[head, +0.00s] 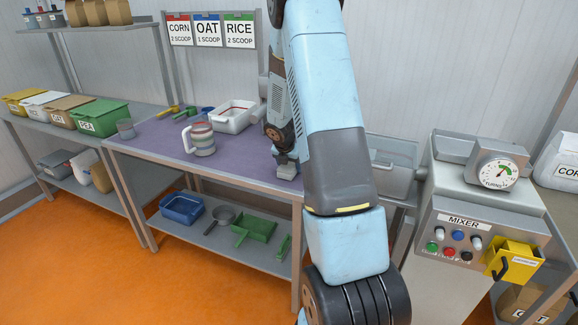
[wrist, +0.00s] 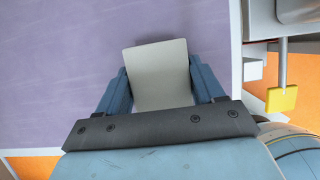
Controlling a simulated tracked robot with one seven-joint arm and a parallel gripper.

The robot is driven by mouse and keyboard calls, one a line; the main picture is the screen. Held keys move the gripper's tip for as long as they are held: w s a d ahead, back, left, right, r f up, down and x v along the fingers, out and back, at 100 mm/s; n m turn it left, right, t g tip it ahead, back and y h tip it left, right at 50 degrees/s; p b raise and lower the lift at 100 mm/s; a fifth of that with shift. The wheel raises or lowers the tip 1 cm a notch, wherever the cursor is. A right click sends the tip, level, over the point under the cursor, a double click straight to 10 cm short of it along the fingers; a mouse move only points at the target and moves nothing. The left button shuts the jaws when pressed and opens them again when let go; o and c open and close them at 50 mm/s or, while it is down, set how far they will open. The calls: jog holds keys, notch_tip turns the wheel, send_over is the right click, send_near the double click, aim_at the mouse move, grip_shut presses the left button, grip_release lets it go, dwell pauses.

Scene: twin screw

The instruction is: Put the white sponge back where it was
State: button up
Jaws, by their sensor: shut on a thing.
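The white sponge (wrist: 158,75) looks like a pale grey-white block in the wrist view. My gripper (wrist: 160,92) is shut on it, with one blue finger on each side. In the head view my gripper (head: 286,157) points down at the right part of the purple tabletop (head: 240,160), near its front edge. The sponge (head: 287,172) shows there below the fingers as a small pale block. I cannot tell whether it touches the tabletop or is just above it. My arm covers part of the table's right side.
A grey cup (head: 126,130) is at the left end. The mixer (head: 475,215) stands to the right. The tabletop between jug and gripper is clear.

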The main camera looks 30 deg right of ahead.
jog(key=shift+f, duration=0.1)
jog(key=o, duration=1.1)
jog(key=s+a+r+m, duration=0.3)
jog(key=s+a+r, duration=0.1)
jog(key=r, duration=0.6)
jog(key=s+a+r+m, duration=0.3)
jog(key=s+a+r, duration=0.1)
jog(key=r, duration=0.6)
jog(key=s+a+r+m+t+y, duration=0.1)
jog(key=s+a+r+m, duration=0.3)
jog(key=s, duration=0.5)
jog(key=s+a+r+m+t+y, duration=0.1)
jog(key=s+a+r+m, duration=0.3)
jog(key=s+m, duration=0.4)
jog(key=s+a+r+m+y, duration=0.1)
jog(key=s+a+r+m, duration=0.3)
jog(key=s, duration=0.5)
jog(key=shift+s+a+r+m+t+y, duration=0.1)
jog(key=shift+s+a+m+t+y, duration=0.1)
jog(key=shift+a+m, duration=0.55)
jog(key=shift+s+a+m+t+y, duration=0.1)
jog(key=shift+a+m+t, duration=0.15)
jog(key=shift+m, duration=0.8)
